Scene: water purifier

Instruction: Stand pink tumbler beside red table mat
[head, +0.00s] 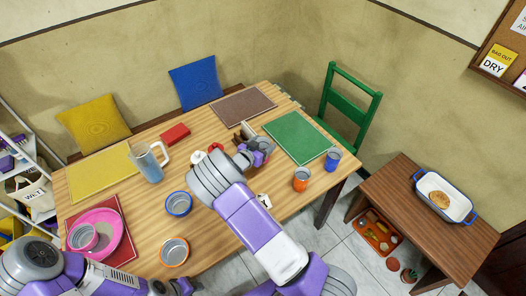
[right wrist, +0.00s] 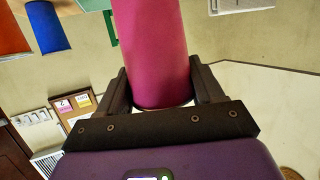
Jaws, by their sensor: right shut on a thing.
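The pink tumbler (right wrist: 155,50) shows in the right wrist view between the two dark fingers of my right gripper (right wrist: 163,88), which is shut on it. In the head view my right gripper (head: 258,148) is over the far middle of the table, and I cannot make out the tumbler there.
Orange (head: 301,180) and blue (head: 332,160) tumblers stand at the right edge. Yellow (head: 98,176), brown (head: 243,107) and green (head: 297,137) mats lie around.

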